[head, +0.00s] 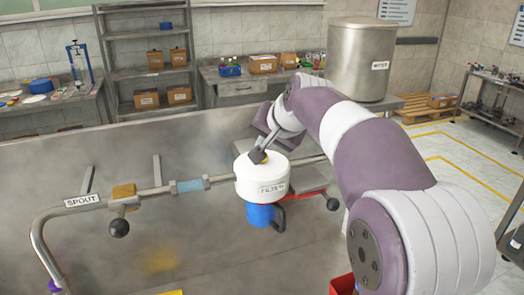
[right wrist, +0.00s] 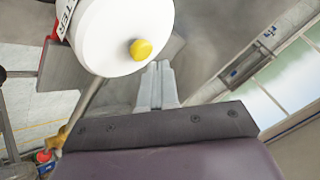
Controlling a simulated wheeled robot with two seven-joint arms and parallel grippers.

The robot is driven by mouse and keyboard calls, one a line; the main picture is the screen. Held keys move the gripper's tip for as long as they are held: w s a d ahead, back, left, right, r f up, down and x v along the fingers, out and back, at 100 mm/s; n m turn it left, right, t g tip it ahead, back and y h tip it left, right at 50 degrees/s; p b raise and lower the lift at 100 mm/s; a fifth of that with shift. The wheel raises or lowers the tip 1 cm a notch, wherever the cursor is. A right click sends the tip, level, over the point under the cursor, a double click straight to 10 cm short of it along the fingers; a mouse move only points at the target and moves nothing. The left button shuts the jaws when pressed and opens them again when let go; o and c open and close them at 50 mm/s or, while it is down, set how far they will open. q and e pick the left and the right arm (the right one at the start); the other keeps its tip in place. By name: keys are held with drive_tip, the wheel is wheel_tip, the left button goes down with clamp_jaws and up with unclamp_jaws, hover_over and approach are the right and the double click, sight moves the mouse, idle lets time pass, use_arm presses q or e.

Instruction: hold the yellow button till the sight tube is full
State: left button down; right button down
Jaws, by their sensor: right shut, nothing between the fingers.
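The yellow button (right wrist: 141,49) sits on top of the white filter housing (right wrist: 115,22) in the right wrist view. In the head view the same housing (head: 262,185), labelled FILTER, is on the pipe, and my gripper hides the button. My right gripper (head: 257,156) is shut and empty, its fingertips at the top of the housing. In the wrist view its tips (right wrist: 158,68) appear close beside the button; I cannot tell if they touch it. A light blue section of pipe (head: 190,185), apparently the sight tube, lies left of the housing; its fill level is unclear. My left gripper is not in view.
A pipe labelled SPOUT (head: 83,200) bends down at the left. A lever valve (head: 120,226) is on the pipe near it. A blue bowl (head: 261,216) hangs under the housing, by a red-edged bracket and another lever knob (head: 332,204). A metal tank (head: 358,60) stands behind.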

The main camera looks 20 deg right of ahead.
drive_tip(key=shift+r, duration=0.15)
wheel_tip(320, 180, up, 5)
drive_tip(key=p, duration=0.4)
idle(0.5)
